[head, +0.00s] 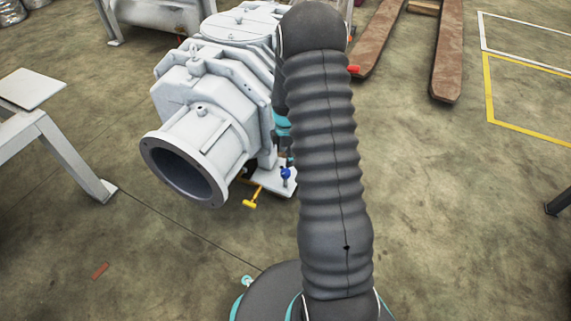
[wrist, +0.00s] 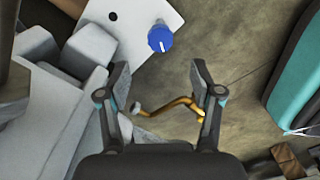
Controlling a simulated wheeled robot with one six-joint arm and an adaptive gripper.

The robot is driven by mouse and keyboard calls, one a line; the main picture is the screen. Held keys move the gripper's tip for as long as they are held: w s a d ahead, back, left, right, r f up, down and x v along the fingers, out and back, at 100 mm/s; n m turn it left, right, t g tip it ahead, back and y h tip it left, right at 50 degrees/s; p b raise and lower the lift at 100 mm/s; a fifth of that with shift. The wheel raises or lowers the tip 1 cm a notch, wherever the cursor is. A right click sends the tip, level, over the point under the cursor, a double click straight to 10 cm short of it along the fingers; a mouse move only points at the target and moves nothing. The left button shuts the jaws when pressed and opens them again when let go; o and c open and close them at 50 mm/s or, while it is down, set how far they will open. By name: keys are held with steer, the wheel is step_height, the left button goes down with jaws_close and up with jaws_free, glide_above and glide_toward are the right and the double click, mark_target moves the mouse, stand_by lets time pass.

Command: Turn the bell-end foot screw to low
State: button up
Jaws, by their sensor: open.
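The screw vacuum (head: 205,95) is a large pale grey machine with an open round bell end (head: 188,170). A foot plate (head: 277,181) sticks out low beside that end, and it also shows in the wrist view (wrist: 135,22). A blue knob (head: 286,174) stands on the plate. In the wrist view the blue knob (wrist: 160,38) has a white line on its top, beyond my fingertips. My gripper (wrist: 160,76) is open and empty, apart from the knob. In the head view my arm hides the gripper.
A yellow bent handle (head: 251,203) sits low by the foot; in the wrist view its bar (wrist: 172,103) shows between my fingers, farther down. A grey stand (head: 60,140) is at left. Brown forks (head: 448,55) lie at the back.

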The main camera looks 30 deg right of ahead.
step_height(320, 180, up, 3)
steer(key=shift+r, duration=0.15)
stand_by(0.6)
